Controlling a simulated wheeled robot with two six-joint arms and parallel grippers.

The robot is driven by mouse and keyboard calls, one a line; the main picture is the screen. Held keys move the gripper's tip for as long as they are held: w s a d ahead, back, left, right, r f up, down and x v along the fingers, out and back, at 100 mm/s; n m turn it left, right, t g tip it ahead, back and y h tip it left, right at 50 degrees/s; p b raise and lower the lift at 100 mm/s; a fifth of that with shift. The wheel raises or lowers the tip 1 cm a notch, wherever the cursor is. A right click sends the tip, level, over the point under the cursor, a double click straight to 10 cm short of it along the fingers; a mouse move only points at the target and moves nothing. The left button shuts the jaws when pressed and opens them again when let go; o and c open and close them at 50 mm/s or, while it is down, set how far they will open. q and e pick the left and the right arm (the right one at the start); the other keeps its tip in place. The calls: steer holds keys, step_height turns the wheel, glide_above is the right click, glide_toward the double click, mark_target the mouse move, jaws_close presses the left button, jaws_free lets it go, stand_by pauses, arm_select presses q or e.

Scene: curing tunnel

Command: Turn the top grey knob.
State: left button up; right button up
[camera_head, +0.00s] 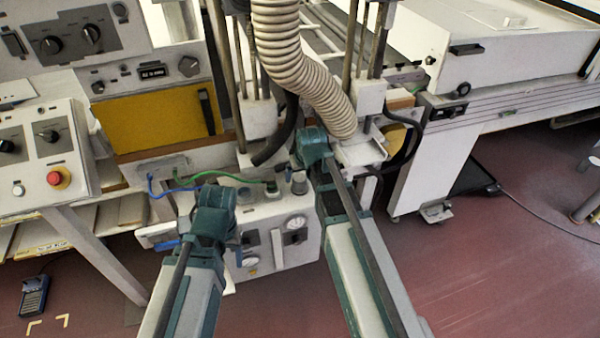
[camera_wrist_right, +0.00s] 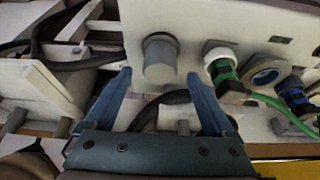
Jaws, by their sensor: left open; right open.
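The top grey knob (camera_head: 299,182) is a short upright cylinder on top of the white box with gauges (camera_head: 262,215). In the right wrist view the grey knob (camera_wrist_right: 160,55) stands on the box's white top face. My right gripper (camera_wrist_right: 160,76) is open and empty, with its two blue fingers on either side of the knob's line and the knob just beyond the tips. Contact does not show. In the head view its fingers are mostly hidden by my wrist. My left gripper (camera_head: 213,205) is open, left of the knob; its fingers are hard to make out.
A green-ringed connector (camera_wrist_right: 220,63) with a green hose is beside the knob, then a round fitting (camera_wrist_right: 265,72) and a blue connector (camera_wrist_right: 293,92). A ribbed hose (camera_head: 290,50) hangs above. A black hose (camera_head: 277,140) bends close behind the knob.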

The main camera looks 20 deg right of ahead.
steer(key=p+v, duration=0.8)
steer(key=v, duration=0.2)
steer(key=shift+s, duration=0.1)
steer(key=s+a+f+n+g+h, duration=0.1)
steer(key=s+a+n+g, duration=0.2)
steer(key=s+a, duration=1)
steer(key=s+g, duration=0.1)
steer(key=s, duration=0.3)
steer(key=shift+s+a+f+n+g, duration=0.3)
steer(key=shift+s+a+f+g, duration=0.05)
steer(key=shift+g, duration=0.05)
stand_by(0.5)
